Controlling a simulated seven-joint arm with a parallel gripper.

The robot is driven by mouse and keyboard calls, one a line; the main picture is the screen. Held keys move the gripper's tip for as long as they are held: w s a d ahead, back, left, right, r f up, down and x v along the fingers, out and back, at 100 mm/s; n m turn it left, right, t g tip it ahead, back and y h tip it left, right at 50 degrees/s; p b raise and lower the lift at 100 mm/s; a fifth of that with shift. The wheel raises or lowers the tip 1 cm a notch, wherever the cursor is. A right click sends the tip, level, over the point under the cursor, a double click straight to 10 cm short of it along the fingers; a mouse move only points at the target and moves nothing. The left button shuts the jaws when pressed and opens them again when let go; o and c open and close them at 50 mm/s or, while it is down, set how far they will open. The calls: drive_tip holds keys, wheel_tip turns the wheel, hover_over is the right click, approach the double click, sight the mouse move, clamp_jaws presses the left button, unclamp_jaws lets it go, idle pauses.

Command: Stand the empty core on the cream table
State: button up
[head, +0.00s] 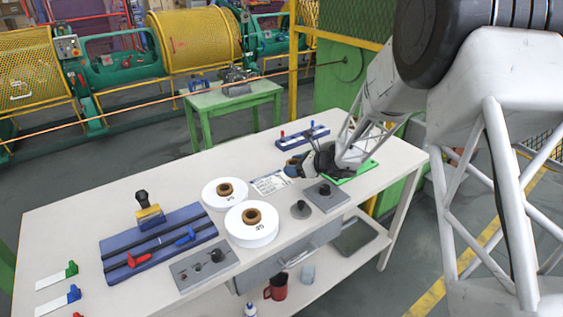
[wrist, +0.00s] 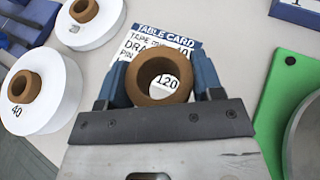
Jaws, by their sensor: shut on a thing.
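The empty core (wrist: 143,96) is a short brown tube, and my gripper (wrist: 158,76) is shut on it between two blue fingers. I look down through its open hole and see a white patch marked 120 inside the ring. In the head view my gripper (head: 297,166) is over the right part of the cream table (head: 80,222), just beyond the table card (head: 270,183). The core is mostly hidden there by the gripper. I cannot tell whether the core touches the table.
Two white reels with brown cores (head: 251,224) (head: 224,193) lie left of the gripper. A green mat (head: 366,168) is at its right. A grey plate with a peg (head: 326,197) and a dark disc (head: 300,210) lie in front. A blue rack (head: 302,138) stands behind.

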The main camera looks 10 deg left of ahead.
drive_tip(key=shift+s+a+f, duration=0.1)
drive_tip(key=shift+s+a, duration=0.05)
drive_tip(key=shift+a, duration=0.55)
hover_over(281, 160)
drive_tip(key=shift+s+f, duration=0.1)
drive_tip(key=shift+f, duration=0.65)
drive_tip(key=shift+d, duration=0.1)
drive_tip(key=shift+f, duration=1.75)
drive_tip(key=shift+f, duration=0.1)
